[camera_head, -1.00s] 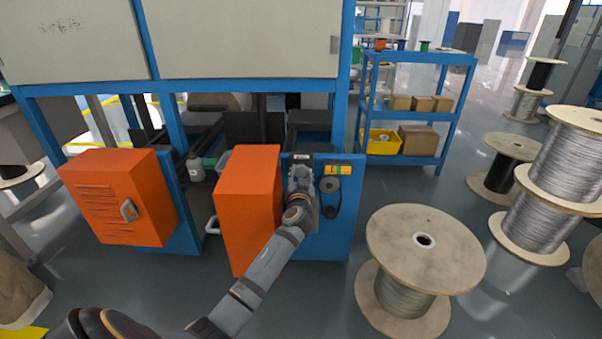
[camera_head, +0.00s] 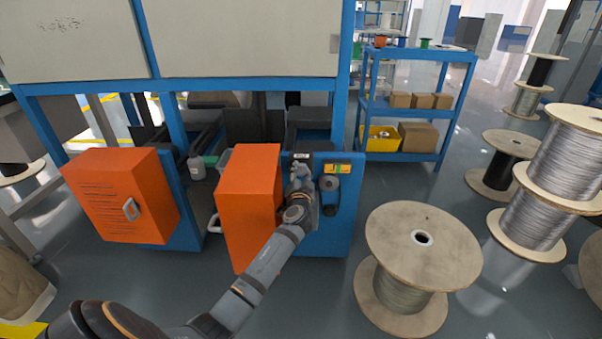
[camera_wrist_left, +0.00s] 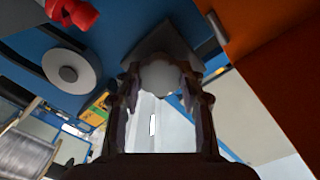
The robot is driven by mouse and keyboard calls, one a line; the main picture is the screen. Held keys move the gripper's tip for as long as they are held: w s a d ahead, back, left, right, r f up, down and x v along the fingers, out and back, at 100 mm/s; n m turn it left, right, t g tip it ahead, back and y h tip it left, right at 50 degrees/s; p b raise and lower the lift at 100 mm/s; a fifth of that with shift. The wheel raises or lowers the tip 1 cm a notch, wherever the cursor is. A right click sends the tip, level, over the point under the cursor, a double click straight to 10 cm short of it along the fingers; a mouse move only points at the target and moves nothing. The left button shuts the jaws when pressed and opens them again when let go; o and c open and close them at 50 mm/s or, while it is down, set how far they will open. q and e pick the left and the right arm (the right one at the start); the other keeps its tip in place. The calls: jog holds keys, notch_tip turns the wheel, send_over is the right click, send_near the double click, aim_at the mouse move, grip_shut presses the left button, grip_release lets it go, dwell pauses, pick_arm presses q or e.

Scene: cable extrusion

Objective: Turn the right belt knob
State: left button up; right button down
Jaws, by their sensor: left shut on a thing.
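The belt knob (camera_wrist_left: 162,77) shows in the left wrist view as a pale rounded piece in front of a dark grey square plate on the blue panel. My left gripper (camera_wrist_left: 163,88) has one finger on each side of it and is shut on it. In the head view, my left gripper (camera_head: 301,172) is at the blue machine panel (camera_head: 336,235), just right of the open orange door, and hides the knob there. My right gripper is not in view.
The orange door (camera_head: 248,195) stands close left of my left arm. A grey pulley (camera_head: 329,184) with a dark belt is just right of the gripper. A large wooden spool (camera_head: 398,240) stands on the floor at right. A blue shelf (camera_head: 410,110) is behind.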

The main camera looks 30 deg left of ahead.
pick_arm(q)
jog(key=o, duration=1.2)
notch_tip(320, 180, up, 10)
